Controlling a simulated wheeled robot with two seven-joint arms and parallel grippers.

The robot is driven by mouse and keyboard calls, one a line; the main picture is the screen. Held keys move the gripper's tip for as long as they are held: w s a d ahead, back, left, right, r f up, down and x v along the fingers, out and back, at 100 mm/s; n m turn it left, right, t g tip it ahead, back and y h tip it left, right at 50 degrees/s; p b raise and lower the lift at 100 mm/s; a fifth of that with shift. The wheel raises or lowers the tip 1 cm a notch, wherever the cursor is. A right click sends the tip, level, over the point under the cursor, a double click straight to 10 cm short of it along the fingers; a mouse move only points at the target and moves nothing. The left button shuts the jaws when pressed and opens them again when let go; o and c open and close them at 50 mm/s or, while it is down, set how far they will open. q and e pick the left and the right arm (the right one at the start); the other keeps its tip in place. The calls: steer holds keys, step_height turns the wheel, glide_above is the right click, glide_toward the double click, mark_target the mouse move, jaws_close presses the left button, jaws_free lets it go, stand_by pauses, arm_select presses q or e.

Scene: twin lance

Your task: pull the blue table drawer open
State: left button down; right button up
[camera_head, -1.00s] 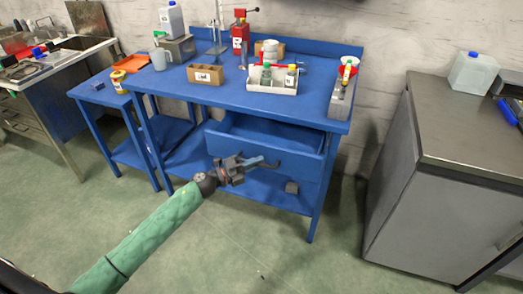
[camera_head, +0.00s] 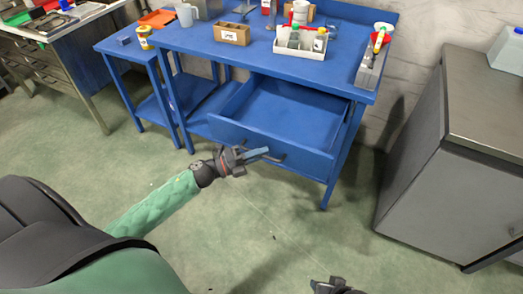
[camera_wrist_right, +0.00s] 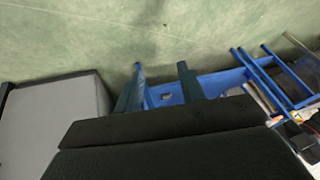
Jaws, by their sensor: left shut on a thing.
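The blue table (camera_head: 320,72) stands ahead of me, and its blue drawer (camera_head: 308,158) is pulled well out, showing an empty inside as far as I can see. My left gripper (camera_head: 262,154) is shut on the dark drawer handle (camera_head: 278,158) at the drawer's front; the fingers partly hide the handle. My right gripper (camera_head: 328,288) shows only in part at the bottom edge of the head view. In the right wrist view its two fingers (camera_wrist_right: 161,75) are spread apart with nothing between them.
On the tabletop are a white tray (camera_head: 300,52) with bottles, a cardboard box (camera_head: 231,34) and a grey mug (camera_head: 186,14). A grey cabinet (camera_head: 425,160) stands at the right. A lower blue side table (camera_head: 120,42) is at the left. The green floor before the drawer is clear.

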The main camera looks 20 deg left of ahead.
arm_select(q)
steer(key=c, duration=1.8)
jaws_free()
steer(key=shift+o, duration=0.2)
steer(key=shift+a, duration=0.1)
